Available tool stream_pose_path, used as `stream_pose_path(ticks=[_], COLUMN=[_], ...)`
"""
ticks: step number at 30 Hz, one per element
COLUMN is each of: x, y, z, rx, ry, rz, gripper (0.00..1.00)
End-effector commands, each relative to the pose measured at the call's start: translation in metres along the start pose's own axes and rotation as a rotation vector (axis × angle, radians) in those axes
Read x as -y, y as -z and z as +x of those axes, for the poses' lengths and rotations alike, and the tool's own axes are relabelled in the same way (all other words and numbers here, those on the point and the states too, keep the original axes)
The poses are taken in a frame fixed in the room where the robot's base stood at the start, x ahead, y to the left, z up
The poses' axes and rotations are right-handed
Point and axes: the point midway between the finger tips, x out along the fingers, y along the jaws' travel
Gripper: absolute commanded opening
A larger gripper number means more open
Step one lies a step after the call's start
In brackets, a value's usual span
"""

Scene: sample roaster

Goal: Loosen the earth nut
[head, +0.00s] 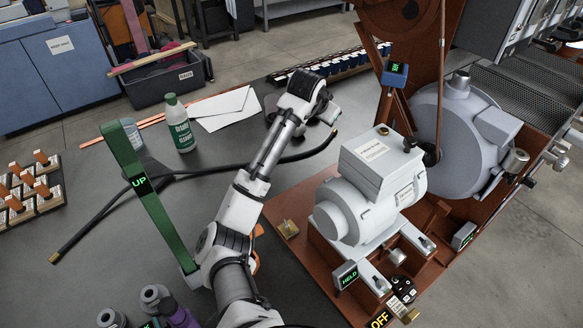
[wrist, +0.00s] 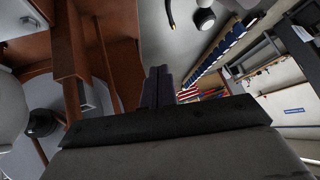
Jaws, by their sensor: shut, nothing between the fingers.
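I cannot pick out the earth nut for certain. A small brass-coloured fitting (head: 288,228) sits on the left edge of the rust-red base, beside the grey motor (head: 370,190); it is too small to tell whether it is the nut. My gripper shows in the wrist view (wrist: 159,85) with its dark fingers together and nothing between them. In the head view my arm reaches up over the bench, its end left of and beyond the motor; the fingertips are not clear there. The gripper is apart from the brass fitting.
A dark cable or hose (head: 210,168) lies across the bench behind my arm. A green upright lever marked UP (head: 150,190) stands left of my arm. A HELD display (head: 346,275) fronts the motor.

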Motion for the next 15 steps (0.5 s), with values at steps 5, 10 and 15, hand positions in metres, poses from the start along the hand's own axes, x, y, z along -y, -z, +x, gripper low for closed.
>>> stream_pose_path(ticks=[5, 10, 15], x=[-0.058, -0.073, -0.077], y=[-0.104, -0.160, -0.179], z=[0.045, 0.044, 0.047], rx=[0.555, 0.835, 0.898], ry=[-0.178, -0.253, -0.272], rz=[0.164, 0.234, 0.248], gripper=[0.00, 0.00, 0.00])
